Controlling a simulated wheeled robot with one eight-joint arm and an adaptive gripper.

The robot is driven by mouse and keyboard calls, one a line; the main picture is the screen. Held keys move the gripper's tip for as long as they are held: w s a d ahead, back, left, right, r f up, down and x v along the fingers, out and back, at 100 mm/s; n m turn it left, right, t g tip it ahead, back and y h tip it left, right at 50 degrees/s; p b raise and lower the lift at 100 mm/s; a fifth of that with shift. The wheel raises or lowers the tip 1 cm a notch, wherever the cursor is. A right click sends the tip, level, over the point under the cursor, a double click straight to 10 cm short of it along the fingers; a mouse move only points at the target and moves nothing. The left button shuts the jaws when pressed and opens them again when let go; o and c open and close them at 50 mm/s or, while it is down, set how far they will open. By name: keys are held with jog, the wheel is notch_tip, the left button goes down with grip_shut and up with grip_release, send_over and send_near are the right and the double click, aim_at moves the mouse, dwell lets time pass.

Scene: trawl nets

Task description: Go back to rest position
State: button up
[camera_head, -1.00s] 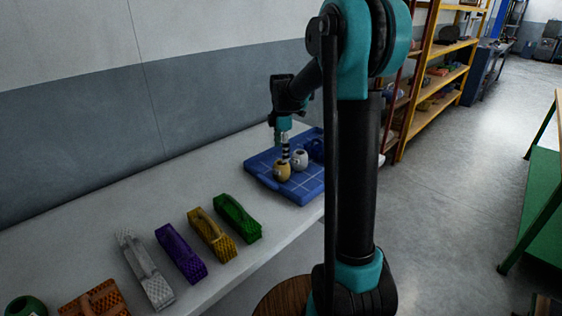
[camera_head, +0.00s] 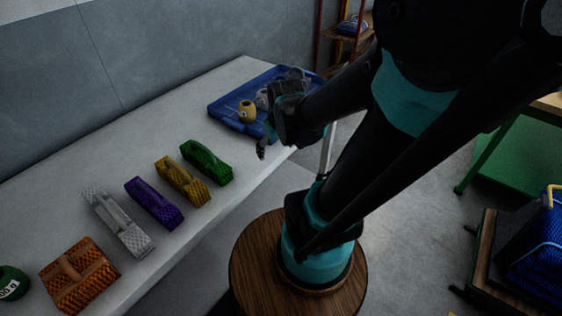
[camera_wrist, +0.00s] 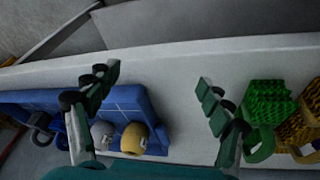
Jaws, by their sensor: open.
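My gripper (camera_head: 262,148) hangs near the front edge of the white table, just in front of the blue tray, with my arm bent over the wooden round base. In the wrist view my gripper (camera_wrist: 158,80) has its two green fingers spread wide with nothing between the tips. The blue tray (camera_head: 230,123) holds a yellow pot-shaped float (camera_head: 247,110). A grey-white float (camera_wrist: 103,134) stands beside the yellow one in the wrist view. My gripper partly hides the tray in the head view.
Green (camera_head: 207,162), yellow (camera_head: 183,181), purple (camera_head: 154,203), white (camera_head: 120,223) and orange (camera_head: 79,274) net bundles lie along the table (camera_head: 60,190). A dark green round item (camera_head: 12,283) is at the lower left. A green bench (camera_head: 520,155) and a blue crate (camera_head: 540,255) stand right.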

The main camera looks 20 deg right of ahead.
jog(key=s+f+m, duration=0.1)
jog(key=s, duration=0.1)
jog(key=s+f+m, duration=0.1)
jog(key=s, duration=0.1)
jog(key=shift+d+f+m, duration=0.2)
jog(key=shift+m, duration=0.1)
dwell(0.9)
